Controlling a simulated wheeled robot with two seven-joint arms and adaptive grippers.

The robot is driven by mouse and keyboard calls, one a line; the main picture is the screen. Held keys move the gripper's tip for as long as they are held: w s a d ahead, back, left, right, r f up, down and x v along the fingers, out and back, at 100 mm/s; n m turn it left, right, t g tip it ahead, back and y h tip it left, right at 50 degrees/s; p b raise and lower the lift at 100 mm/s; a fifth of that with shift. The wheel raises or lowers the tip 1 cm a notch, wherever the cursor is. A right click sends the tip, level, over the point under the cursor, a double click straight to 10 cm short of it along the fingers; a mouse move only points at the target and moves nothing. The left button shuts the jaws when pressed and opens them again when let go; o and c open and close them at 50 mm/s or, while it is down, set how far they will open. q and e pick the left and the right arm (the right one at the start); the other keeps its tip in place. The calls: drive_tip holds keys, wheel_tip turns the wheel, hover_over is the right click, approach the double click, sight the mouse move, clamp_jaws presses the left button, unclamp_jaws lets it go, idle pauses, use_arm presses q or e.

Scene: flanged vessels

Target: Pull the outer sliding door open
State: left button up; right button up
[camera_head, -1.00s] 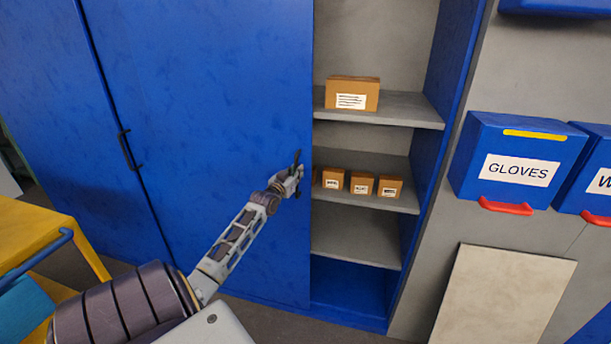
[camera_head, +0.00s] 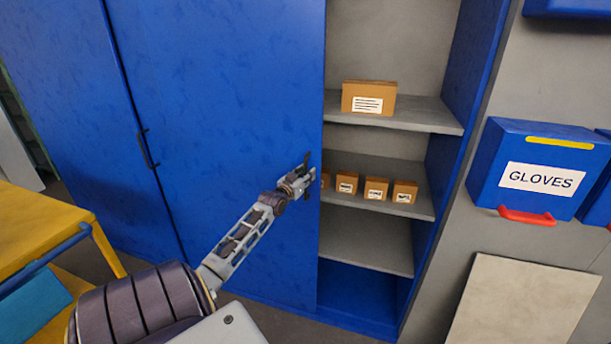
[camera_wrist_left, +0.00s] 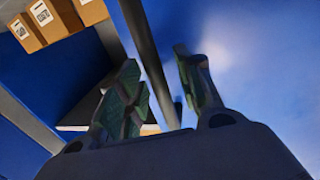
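The outer sliding door (camera_head: 230,110) is a tall blue panel, and its right edge borders an open shelf bay. A dark upright handle (camera_head: 306,161) sits near that edge. My left gripper (camera_head: 304,175) is at the handle. In the left wrist view the dark bar of the handle (camera_wrist_left: 150,65) runs between the two green-padded fingers of my left gripper (camera_wrist_left: 156,85). My right gripper is in neither view.
The open bay has grey shelves (camera_head: 395,112) with a larger carton (camera_head: 369,97) and several small boxes (camera_head: 376,190). Another blue panel with a dark handle (camera_head: 147,148) stands left. A blue GLOVES bin (camera_head: 540,150) is right, and a yellow table (camera_head: 40,225) is at lower left.

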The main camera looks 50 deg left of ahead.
use_arm(q)
drive_tip(key=v, duration=1.2)
idle(0.9)
idle(0.6)
